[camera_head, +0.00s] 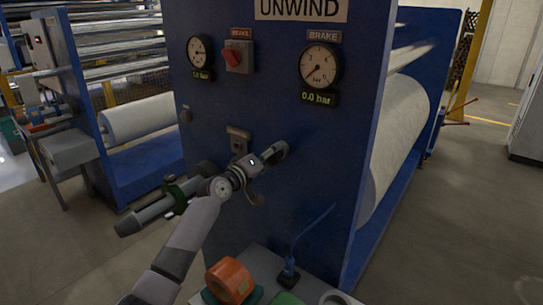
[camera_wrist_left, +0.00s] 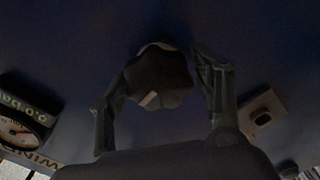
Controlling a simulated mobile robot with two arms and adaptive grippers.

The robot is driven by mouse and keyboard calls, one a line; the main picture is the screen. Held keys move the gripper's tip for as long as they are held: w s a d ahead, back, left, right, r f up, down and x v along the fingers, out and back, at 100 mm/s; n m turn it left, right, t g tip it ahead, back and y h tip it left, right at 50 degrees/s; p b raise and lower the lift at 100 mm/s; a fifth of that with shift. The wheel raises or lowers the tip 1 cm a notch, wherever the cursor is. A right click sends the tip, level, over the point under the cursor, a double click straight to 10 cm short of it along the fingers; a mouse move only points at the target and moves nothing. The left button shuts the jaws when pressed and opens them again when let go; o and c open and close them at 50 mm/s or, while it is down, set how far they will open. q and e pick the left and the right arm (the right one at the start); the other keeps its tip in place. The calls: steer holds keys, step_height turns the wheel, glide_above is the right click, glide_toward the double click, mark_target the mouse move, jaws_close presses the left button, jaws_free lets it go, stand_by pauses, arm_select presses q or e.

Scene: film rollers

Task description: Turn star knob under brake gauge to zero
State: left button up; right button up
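The brake gauge (camera_head: 320,66) is a round white dial on the blue UNWIND panel (camera_head: 290,190). Its digital display (camera_head: 319,98) below reads 0.0 bar. It also shows upside down at the left of the left wrist view (camera_wrist_left: 16,130). The dark star knob (camera_wrist_left: 160,80) with a pale mark is on the panel in the left wrist view; in the head view my gripper largely hides it. My left gripper (camera_head: 274,153) is at the panel below the gauge. Its fingers (camera_wrist_left: 160,95) are apart, one on each side of the knob, with visible gaps. My right gripper is out of view.
A red brake switch (camera_head: 236,56) and a second gauge (camera_head: 200,53) are on the panel at upper left. A grey fitting (camera_head: 238,138) is just above my wrist.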

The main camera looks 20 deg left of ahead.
arm_select(q)
steer(key=shift+o, duration=0.4)
steer(key=v, duration=1.2)
